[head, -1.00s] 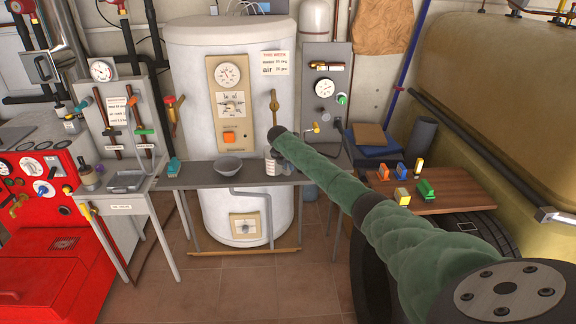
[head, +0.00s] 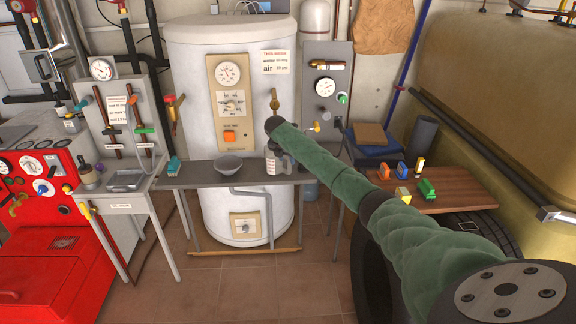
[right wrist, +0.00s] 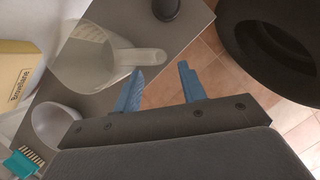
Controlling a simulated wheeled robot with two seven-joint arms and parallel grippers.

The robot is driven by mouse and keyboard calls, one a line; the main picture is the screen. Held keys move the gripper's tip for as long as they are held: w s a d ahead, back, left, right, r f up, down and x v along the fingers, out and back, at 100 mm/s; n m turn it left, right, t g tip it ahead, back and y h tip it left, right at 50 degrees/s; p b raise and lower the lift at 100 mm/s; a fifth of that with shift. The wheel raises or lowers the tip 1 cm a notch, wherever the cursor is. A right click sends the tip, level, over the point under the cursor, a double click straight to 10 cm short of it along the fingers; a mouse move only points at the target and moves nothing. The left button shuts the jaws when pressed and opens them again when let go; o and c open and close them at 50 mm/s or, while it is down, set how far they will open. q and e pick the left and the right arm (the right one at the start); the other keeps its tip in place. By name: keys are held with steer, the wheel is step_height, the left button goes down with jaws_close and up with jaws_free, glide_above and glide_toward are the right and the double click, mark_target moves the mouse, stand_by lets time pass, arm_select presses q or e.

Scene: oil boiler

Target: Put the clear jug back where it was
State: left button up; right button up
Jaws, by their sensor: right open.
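The clear jug (head: 270,166) stands on the narrow grey bench in front of the white boiler, partly behind my right forearm in the head view. In the right wrist view the jug (right wrist: 88,62) is at upper left, with its pale handle (right wrist: 143,58) pointing right. My right gripper (right wrist: 160,88) has its two blue fingers apart with nothing between them. The handle's end is just beyond the left finger in that picture; whether they touch I cannot tell. In the head view my arm largely hides this gripper. My left gripper is not in view.
A grey bowl (head: 229,163) and a teal brush (head: 174,165) stand on the bench (head: 200,179) left of the jug. A dark round object (right wrist: 166,8) is on the bench's far end. A black tyre (right wrist: 262,45) is at right. Coloured blocks lie on a wooden board (head: 455,190).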

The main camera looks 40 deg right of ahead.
arm_select(q)
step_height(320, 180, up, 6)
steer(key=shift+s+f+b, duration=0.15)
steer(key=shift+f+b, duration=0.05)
steer(key=shift+b, duration=0.35)
arm_select(e)
steer(key=v, duration=0.7)
steer(key=shift+r, duration=0.2)
